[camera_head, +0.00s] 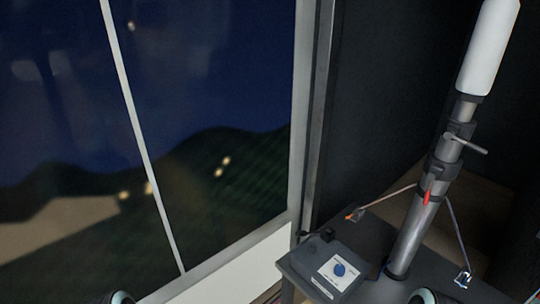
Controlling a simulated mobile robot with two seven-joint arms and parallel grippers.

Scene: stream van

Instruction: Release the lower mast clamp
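The mast (412,240) is a grey metal tube standing tilted in the picture at the right, with a white cylinder (488,50) at its top. An upper dark collar (459,130) on it has a grey lever (466,144) sticking out to the right. Below it is another dark collar (439,167). Lower still, a dark ring has a small red piece (427,197) on its front; I cannot tell which of these is the lower clamp or whether its lever is shut. Neither gripper shows; only rounded tips of my arms show at the bottom edge.
The mast stands on a dark table (381,291). Thin lines run from the mast to an orange-tipped fitting (354,214) and a fitting (463,279) at right. A large window (200,110) fills the left.

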